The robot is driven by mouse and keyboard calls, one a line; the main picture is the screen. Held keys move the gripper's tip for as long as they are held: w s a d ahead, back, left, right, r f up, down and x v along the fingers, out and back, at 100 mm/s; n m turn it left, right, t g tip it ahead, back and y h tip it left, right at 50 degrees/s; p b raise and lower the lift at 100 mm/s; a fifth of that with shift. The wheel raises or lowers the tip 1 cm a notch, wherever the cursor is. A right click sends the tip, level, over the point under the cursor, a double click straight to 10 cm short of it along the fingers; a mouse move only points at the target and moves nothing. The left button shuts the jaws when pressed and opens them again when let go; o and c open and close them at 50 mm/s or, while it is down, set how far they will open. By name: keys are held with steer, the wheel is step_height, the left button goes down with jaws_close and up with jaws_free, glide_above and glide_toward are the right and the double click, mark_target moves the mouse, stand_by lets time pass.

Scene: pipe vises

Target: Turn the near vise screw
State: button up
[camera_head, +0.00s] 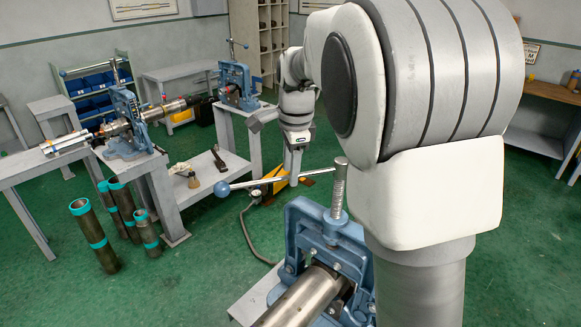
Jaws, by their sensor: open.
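The near vise (302,218) is a blue frame in the lower middle, with a steel pipe (300,300) lying through it. Its threaded screw (340,188) stands upright from the top. A thin handle bar (262,182) runs left from the screw to a blue ball end (222,189). My gripper (296,172) points down at the bar, between the ball and the screw. Its fingers overlap the bar in this view and are open. I cannot tell whether they touch the bar or straddle it. My arm hides the right side of the vise.
Two more blue vises (128,125) (236,88) stand on grey benches behind, with a pipe between them. Several teal-ended pipes (94,238) stand on the floor at left. A yellow-black item (278,180) and a cable lie beyond the bar. Green floor is open at lower left.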

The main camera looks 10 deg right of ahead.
steer(key=shift+f, duration=0.1)
jaws_close()
stand_by(1.4)
